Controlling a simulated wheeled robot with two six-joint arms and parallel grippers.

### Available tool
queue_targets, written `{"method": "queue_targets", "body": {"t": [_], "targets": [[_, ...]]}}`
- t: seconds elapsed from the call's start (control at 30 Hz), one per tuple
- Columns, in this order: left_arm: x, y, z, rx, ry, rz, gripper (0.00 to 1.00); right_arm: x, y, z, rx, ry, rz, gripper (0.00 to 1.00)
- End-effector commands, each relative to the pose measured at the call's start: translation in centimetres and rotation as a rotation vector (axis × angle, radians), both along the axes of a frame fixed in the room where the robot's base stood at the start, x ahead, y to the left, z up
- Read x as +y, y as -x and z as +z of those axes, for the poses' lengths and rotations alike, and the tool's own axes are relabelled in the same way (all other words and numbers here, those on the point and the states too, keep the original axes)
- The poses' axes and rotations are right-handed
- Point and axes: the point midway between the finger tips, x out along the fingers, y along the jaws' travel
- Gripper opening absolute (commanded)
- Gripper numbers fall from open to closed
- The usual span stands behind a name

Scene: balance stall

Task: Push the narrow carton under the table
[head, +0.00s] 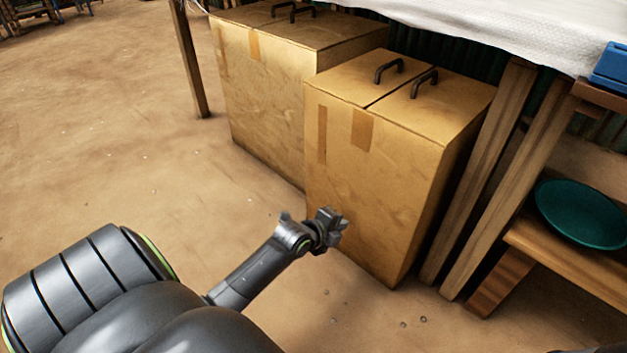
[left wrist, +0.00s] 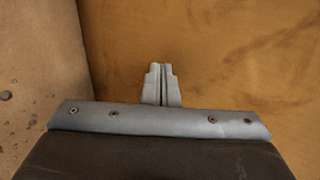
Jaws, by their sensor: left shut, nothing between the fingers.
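The narrow carton (head: 375,165) stands upright on the floor in the head view, partly under the table's cloth edge, with two dark handles on top and tape on its front. A wider carton (head: 265,100) stands behind it to the left. My left gripper (head: 338,226) is shut and empty, low in front of the narrow carton's front face. In the left wrist view the shut fingers (left wrist: 161,84) point at the carton's face (left wrist: 220,50), which fills most of the picture. I cannot tell whether they touch it. My right gripper is not in view.
Slanted wooden legs (head: 485,170) stand close to the carton's right side. A shelf with a green bowl (head: 580,213) is at the right. A white cloth (head: 500,25) covers the table. The floor (head: 110,150) to the left is clear.

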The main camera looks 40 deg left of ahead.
Motion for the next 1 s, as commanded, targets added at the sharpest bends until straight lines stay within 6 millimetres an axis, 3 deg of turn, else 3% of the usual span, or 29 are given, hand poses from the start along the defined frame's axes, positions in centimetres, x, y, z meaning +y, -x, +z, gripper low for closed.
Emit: {"method": "queue_targets", "body": {"t": [0.27,1.0], "targets": [[0.0,-0.2,0.0,-0.001,0.000,0.000,0.00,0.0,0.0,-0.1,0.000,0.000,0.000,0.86],[-0.4,-5.3,-0.1,-0.001,0.000,0.000,0.00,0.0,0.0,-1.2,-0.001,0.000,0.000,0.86]]}}
